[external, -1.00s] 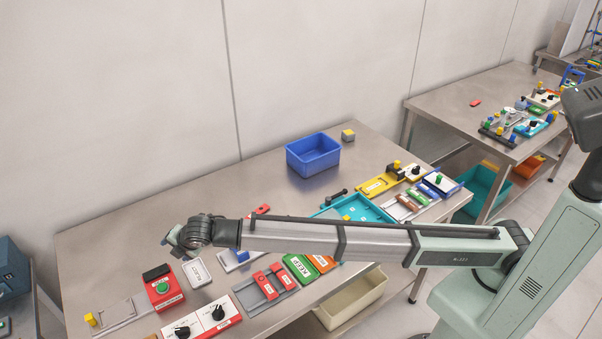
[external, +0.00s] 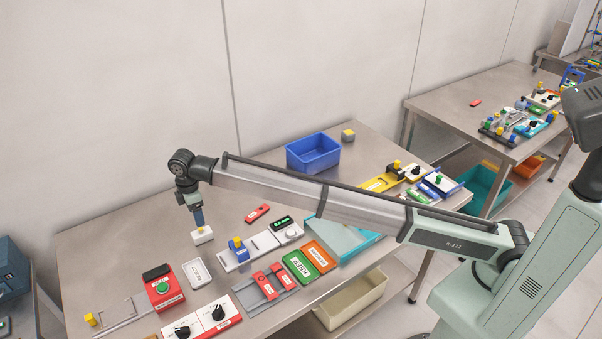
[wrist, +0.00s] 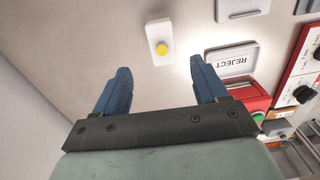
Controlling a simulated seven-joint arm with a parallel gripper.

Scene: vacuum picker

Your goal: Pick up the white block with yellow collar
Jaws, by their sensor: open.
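The white block with a yellow collar (wrist: 153,52) lies on the steel table in the wrist view, with the round yellow part on its upper face. It sits just beyond my fingertips, roughly centred between them. My gripper (wrist: 161,66) is open, with its two blue fingers spread and nothing between them. In the external view the white block (external: 202,236) shows directly under my gripper (external: 199,221); the yellow part is hard to make out there. Whether the fingertips reach down to the block's height I cannot tell.
The white REJECT tray (external: 197,274) is close to the block, with a red button box (external: 164,291) at its left. A white fixture with a blue and yellow piece (external: 238,254) stands to the right. A blue bin (external: 313,154) is farther back. Table behind the block is clear.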

